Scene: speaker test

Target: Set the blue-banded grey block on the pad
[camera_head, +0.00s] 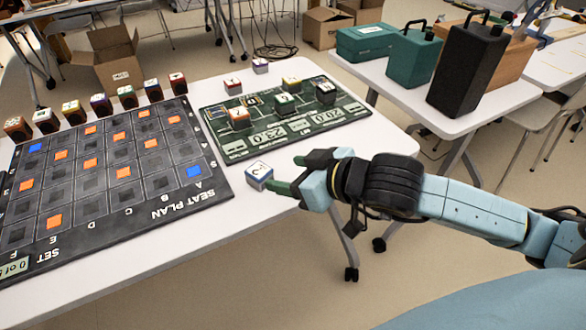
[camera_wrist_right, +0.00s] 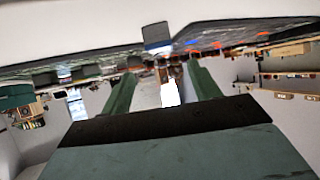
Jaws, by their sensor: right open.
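The blue-banded grey block (camera_head: 259,176) has a pale top with a dark mark and stands on the white table, close to its front-right edge. It shows in the right wrist view as a dark bluish block (camera_wrist_right: 157,37) ahead of the fingers. My right gripper (camera_head: 283,172) is open and empty, just right of the block, its green fingers pointing at it. Whether a finger touches the block I cannot tell. The dark green pad (camera_head: 235,148) lies behind the block, with several coloured blocks on it. My left gripper is not in view.
The seat plan board (camera_head: 190,198) lies left of the block, with a row of coloured blocks (camera_head: 100,104) along its far side. A second table (camera_head: 400,95) carries green and black cases.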

